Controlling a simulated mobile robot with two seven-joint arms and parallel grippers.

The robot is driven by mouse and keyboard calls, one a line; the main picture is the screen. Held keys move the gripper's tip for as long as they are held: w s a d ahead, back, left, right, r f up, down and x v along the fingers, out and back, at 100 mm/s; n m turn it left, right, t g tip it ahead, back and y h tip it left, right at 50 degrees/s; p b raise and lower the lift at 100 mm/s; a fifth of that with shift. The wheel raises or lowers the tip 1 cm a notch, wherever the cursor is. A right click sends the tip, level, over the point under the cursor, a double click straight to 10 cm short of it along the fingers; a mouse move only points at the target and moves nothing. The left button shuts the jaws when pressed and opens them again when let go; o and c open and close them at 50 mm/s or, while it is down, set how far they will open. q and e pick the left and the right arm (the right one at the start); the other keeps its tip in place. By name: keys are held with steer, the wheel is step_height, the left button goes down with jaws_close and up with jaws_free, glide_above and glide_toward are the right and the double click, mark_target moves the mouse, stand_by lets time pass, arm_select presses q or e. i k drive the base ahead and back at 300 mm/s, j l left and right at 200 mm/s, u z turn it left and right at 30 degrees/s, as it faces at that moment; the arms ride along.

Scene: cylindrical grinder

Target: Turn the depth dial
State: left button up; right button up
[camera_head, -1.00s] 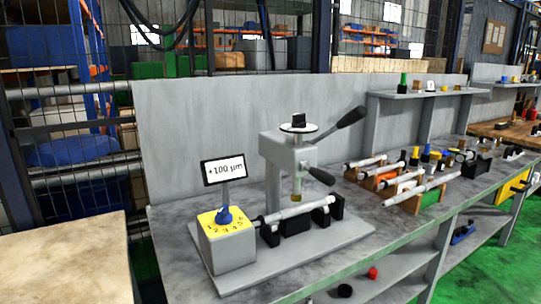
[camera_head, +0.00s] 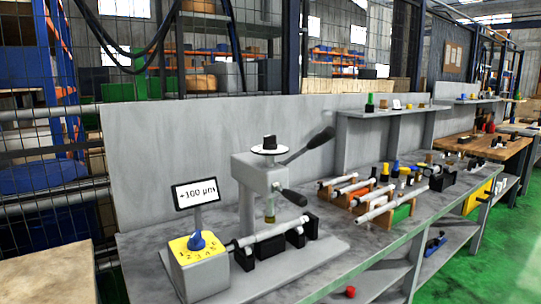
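The depth dial (camera_head: 198,241) is a blue pointer knob on a yellow numbered plate (camera_head: 183,248). The plate tops a grey box (camera_head: 204,277) at the left front of the grinder's base. A small display (camera_head: 196,192) on a post behind the dial reads +100 µm. The grinder (camera_head: 260,176) has a grey column and head, a dark lever (camera_head: 308,146) and a lower dark handle (camera_head: 292,197). A metal rod (camera_head: 262,235) lies across black supports in front of the head. Neither of my grippers is in view.
The grey bench (camera_head: 340,263) runs away to the right, with several rods on orange and wooden blocks (camera_head: 366,200). A back panel (camera_head: 150,150) stands behind the grinder. A beige tabletop (camera_head: 45,275) is at the lower left. Green floor (camera_head: 480,250) is clear at right.

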mark_target(269, 141)
steer(key=i+l+u, duration=0.1)
steer(key=i+l, duration=0.7)
